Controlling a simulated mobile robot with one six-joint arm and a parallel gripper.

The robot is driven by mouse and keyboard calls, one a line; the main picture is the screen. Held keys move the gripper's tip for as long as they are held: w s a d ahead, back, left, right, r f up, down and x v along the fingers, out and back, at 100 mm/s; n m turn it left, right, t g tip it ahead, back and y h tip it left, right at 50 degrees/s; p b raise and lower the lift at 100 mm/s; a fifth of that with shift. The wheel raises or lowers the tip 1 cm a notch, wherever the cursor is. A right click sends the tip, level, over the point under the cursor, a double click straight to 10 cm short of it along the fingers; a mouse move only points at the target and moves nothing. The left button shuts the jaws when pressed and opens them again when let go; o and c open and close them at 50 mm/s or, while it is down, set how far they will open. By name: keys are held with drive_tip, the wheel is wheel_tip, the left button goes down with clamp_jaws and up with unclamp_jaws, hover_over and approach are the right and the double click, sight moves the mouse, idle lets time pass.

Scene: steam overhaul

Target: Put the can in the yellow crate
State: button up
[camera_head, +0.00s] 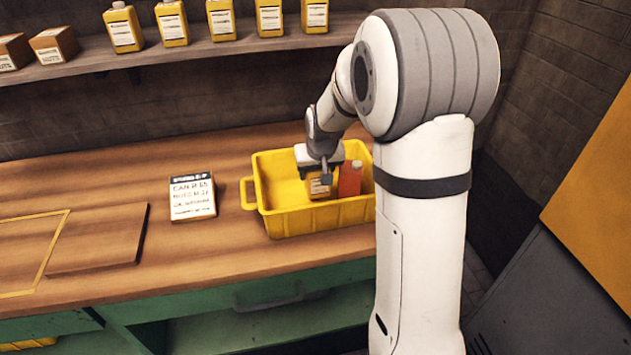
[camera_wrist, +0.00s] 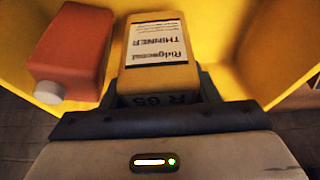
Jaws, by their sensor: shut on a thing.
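The yellow can (camera_head: 320,189) with a white label is held by my gripper (camera_head: 325,177) within the walls of the yellow crate (camera_head: 310,221). In the wrist view the can (camera_wrist: 160,50) shows a label reading "THINNER" and sits between the two fingers of my gripper (camera_wrist: 163,92). The crate's yellow wall (camera_wrist: 235,45) shows behind it. I cannot tell whether the can's bottom touches the crate floor. An orange-red bottle (camera_head: 350,179) with a pale cap is in the crate, just right of the can; it also shows at left in the wrist view (camera_wrist: 75,52).
A brown board (camera_head: 98,240) lies further left beside a yellow outline. A shelf (camera_head: 190,58) above holds several yellow cans and small brown boxes.

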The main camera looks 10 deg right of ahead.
sight(316, 181)
drive_tip(key=shift+f, duration=1.6)
drive_tip(key=shift+f, duration=0.2)
drive_tip(key=o, duration=0.9)
